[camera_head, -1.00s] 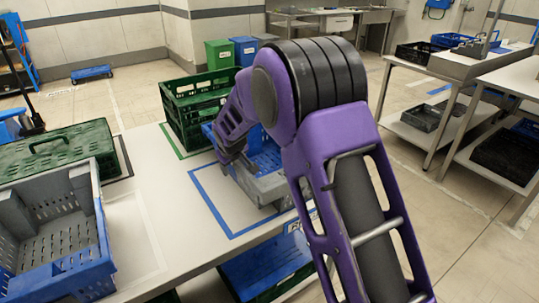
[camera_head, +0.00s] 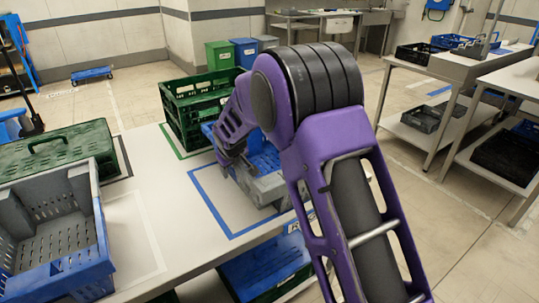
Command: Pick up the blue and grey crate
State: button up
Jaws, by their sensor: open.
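A blue and grey crate (camera_head: 268,188) stands inside the blue taped square on the white table (camera_head: 180,245), partly hidden behind my purple arm. My gripper (camera_head: 237,166) is at the crate's left side, at its upper rim, with the jaws open. I cannot tell whether a finger touches the rim. Another blue and grey crate (camera_head: 80,272) stands at the table's near left, well apart from my gripper.
Green crates (camera_head: 185,115) stand just behind the blue square. A green lidded crate (camera_head: 85,150) is at the left. A blue crate (camera_head: 262,262) is below the table. The table between the left crates and the blue square is clear.

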grip_shut()
dwell(0.3)
dwell(1.1)
jog(key=shift+r, duration=0.1)
